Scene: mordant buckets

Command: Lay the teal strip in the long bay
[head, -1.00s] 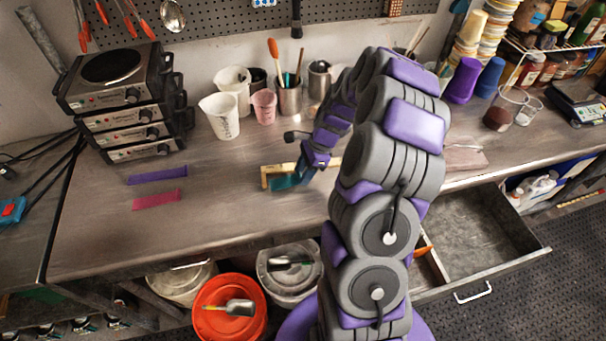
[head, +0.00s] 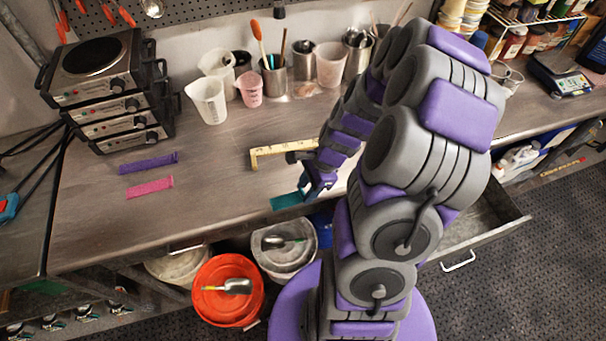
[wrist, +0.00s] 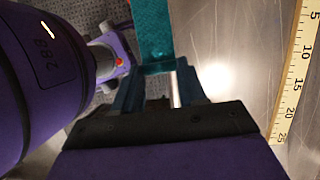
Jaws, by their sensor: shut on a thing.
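My gripper (head: 312,190) is shut on the teal strip (head: 286,201) near the front edge of the workbench. In the wrist view the teal strip (wrist: 153,35) extends away from between the two fingers (wrist: 157,78). I cannot tell whether the strip touches the bench. An open drawer (head: 478,222) lies below the bench to the right. My arm covers most of its inside, so the long bay is not visible. A purple strip (head: 149,163) and a pink strip (head: 150,188) lie on the bench at left.
A yellow ruler square (head: 284,150) lies behind my gripper; its scale also shows in the wrist view (wrist: 296,75). Stacked hot plates (head: 105,90) and cups (head: 208,100) stand at the back.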

